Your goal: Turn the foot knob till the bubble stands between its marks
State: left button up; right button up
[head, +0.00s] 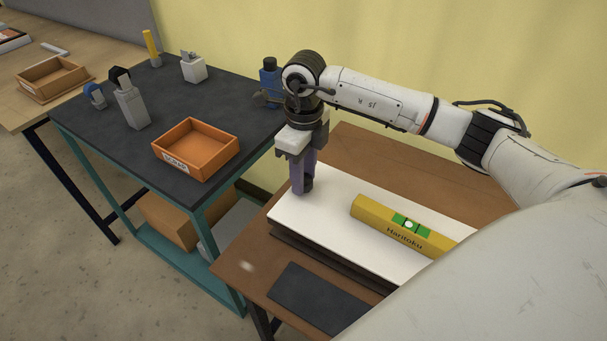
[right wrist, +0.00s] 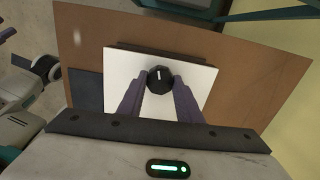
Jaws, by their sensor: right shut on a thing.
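The foot knob (right wrist: 160,79) is round and black with a white line. It stands at one edge of the white plate (head: 335,215). In the head view the fingers hide most of the knob. A yellow spirit level (head: 372,212) lies on the plate. Its green vial shows a pale bubble (head: 408,224) near the middle; the marks are too small to judge exactly.
The plate is on a brown table (head: 365,150), with a dark mat (head: 318,298) in front. To the left, a dark-topped bench (head: 155,90) holds an orange tray (head: 196,148), a grey bottle-like thing (head: 130,103) and several small items. A gap separates bench and table.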

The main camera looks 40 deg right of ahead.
jog(key=m, duration=0.5)
jog(key=shift+w+d+r, duration=0.1)
jog(key=shift+w+r, duration=0.1)
jog(key=shift+r, duration=0.2)
dwell(0.4)
jog(key=o, duration=0.9)
jog(key=shift+o, duration=0.7)
jog(key=shift+s+f, duration=0.1)
jog(key=shift+s, duration=0.05)
notch_tip(320, 180, up, 10)
jog(key=shift+r+b, duration=0.2)
jog(key=shift+b, duration=0.15)
